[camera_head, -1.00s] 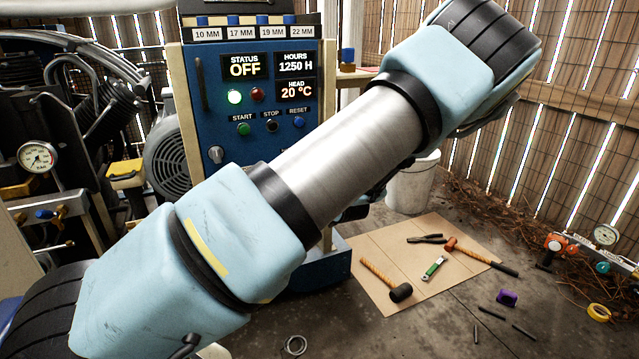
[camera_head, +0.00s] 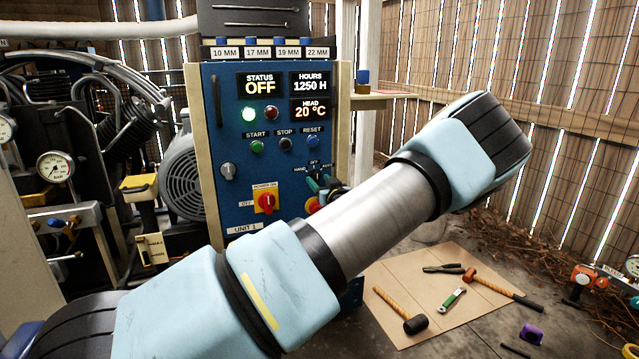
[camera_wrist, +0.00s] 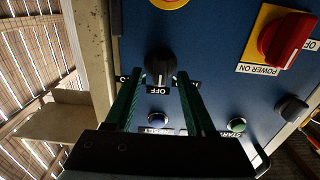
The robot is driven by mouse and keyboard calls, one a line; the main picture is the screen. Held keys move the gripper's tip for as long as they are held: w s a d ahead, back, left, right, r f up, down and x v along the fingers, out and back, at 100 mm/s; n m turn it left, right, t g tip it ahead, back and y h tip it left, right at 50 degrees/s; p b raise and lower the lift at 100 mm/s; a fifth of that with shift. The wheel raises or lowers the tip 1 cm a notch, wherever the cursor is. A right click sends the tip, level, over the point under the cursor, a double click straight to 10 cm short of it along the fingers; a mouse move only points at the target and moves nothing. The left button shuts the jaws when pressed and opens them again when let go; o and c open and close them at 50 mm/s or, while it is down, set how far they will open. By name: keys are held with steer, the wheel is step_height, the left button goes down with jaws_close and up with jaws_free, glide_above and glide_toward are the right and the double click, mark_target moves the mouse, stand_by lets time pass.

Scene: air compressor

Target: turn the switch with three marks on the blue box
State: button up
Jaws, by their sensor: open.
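The blue box (camera_head: 222,125) stands in the middle of the head view, its front panel facing me. The switch with three marks, HAND, OFF and AUTO, is on its right side; there my gripper (camera_head: 316,184) mostly hides the knob. In the wrist view, where the panel appears upside down, the switch (camera_wrist: 160,63) is a black round knob with a pale line, next to the OFF label. The two green fingers of my gripper (camera_wrist: 161,78) are open, one on each side of the knob. I cannot tell if they touch it.
START (camera_head: 257,146) and RESET (camera_head: 312,141) buttons sit above. Tools lie on a cardboard sheet (camera_head: 455,262) on the floor.

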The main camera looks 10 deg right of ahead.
steer(key=shift+w, duration=0.3)
jaws_close()
stand_by(0.3)
